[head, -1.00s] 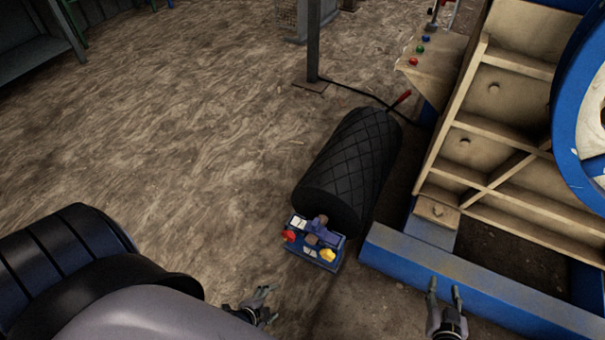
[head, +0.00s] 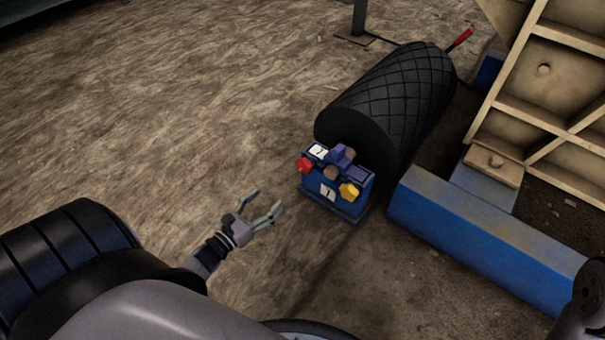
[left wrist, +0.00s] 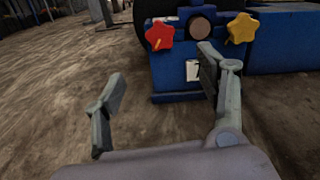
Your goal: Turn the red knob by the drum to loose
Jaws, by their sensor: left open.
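The red knob (head: 304,165) sits on the left corner of a blue bearing block at the near end of the black drum (head: 390,95). In the left wrist view the red knob (left wrist: 159,36) is star-shaped with a small yellow mark, on the block's upper left. My left gripper (head: 264,205) is open and empty, to the left of and apart from the block. In the left wrist view its fingers (left wrist: 160,85) spread below the knob, the right finger overlapping the block. At the lower right edge a dark part of my right arm shows, without its fingers.
A yellow knob (head: 349,189) is on the block's right side, also in the left wrist view (left wrist: 242,28). A blue beam (head: 470,235) and beige ribbed frame (head: 570,100) stand to the right. A red-tipped lever (head: 460,38) is behind the drum. Floor on the left is clear.

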